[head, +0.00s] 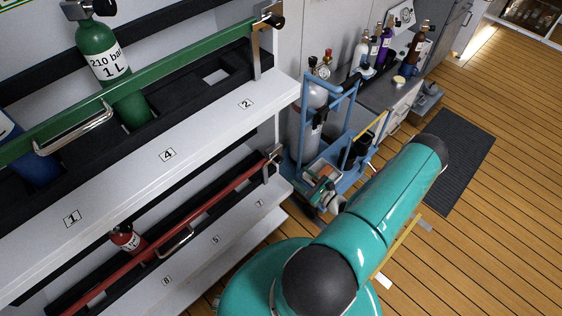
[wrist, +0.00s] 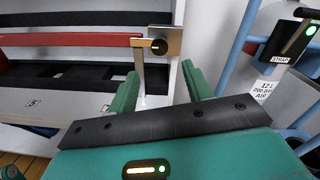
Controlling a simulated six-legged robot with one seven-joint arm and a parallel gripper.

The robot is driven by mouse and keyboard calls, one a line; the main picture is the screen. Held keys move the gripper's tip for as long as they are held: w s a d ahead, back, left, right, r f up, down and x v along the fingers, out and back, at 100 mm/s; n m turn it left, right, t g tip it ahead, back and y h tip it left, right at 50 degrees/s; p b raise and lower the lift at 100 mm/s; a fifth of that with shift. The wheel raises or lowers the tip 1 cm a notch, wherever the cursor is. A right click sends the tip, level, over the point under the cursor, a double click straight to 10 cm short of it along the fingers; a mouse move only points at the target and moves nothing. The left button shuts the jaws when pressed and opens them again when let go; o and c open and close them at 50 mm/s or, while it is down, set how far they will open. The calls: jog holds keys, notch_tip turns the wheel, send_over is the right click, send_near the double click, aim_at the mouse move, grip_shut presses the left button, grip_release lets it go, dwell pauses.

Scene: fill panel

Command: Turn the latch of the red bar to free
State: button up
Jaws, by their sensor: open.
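The red bar (head: 215,203) runs along the front of the lower rack shelf in the head view. It also crosses the upper left of the wrist view (wrist: 70,40). Its latch, a small black knob (wrist: 159,47) on a metal plate, sits at the bar's right end, above a metal post. In the head view the latch (head: 275,153) is small, and I cannot tell its exact turn. My gripper (wrist: 160,72) is open and empty. Its two green fingers are spread below and on either side of the latch, and appear apart from it.
A green bar (head: 150,80) fronts the shelf above, with a green cylinder (head: 105,65) behind it. A small red cylinder (head: 128,238) stands behind the red bar. A blue cart (head: 343,110) with a grey cylinder (head: 301,130) stands close right of the rack. Wooden floor is open farther right.

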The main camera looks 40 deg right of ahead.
aim_at(281, 161)
jog(key=w, duration=1.1)
jog(key=shift+a, duration=0.4)
jog(key=shift+s, duration=0.1)
jog(key=c, duration=1)
